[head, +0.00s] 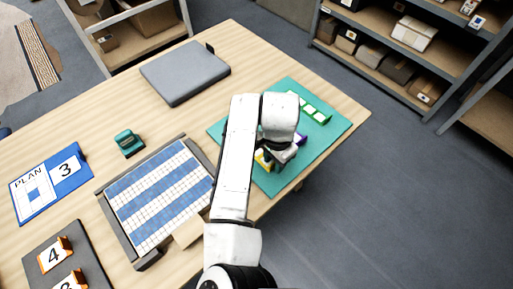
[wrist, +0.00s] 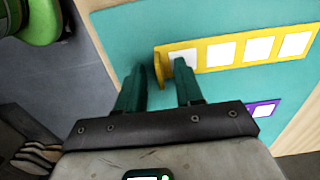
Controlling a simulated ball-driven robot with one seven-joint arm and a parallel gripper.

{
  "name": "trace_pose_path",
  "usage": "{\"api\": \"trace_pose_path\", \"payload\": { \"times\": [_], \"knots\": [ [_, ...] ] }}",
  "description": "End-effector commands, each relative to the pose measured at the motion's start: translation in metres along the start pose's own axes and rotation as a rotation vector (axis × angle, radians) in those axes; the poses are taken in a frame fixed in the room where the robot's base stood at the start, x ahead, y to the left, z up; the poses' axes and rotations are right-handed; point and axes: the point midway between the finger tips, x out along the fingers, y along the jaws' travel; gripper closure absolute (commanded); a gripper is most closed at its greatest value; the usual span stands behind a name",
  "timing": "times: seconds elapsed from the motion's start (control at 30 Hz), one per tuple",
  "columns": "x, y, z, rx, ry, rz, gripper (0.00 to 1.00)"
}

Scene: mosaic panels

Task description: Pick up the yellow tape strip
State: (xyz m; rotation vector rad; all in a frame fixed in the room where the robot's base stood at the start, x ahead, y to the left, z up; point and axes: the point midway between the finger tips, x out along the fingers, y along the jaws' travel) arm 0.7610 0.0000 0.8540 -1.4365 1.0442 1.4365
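The yellow tape strip (wrist: 250,50) lies on the teal mat (wrist: 130,30), a row of white squares along it and a raised yellow tab at its left end. In the head view only a small piece of the strip (head: 262,160) shows beside my wrist. My gripper (wrist: 162,70) is open, its two dark green fingers apart. In the wrist view they appear on either side of the tab, with gaps visible. I cannot tell how far down they reach.
A purple strip (wrist: 263,107) lies close by on the mat, and a green strip (head: 315,107) lies farther back. On the table are a blue-and-white mosaic panel (head: 160,195), a grey slab (head: 185,72), a green tape dispenser (head: 129,142) and a plan card (head: 50,183).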

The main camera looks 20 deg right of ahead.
Motion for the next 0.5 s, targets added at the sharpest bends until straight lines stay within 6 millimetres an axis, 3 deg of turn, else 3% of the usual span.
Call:
{"api": "trace_pose_path", "payload": {
  "times": [0.23,0.5],
  "knots": [
    [0.0023,0.0,0.0001,0.0,0.0,0.0,0.64],
    [0.002,0.0,0.0001,0.0,0.0,0.0,0.89]
  ]
}}
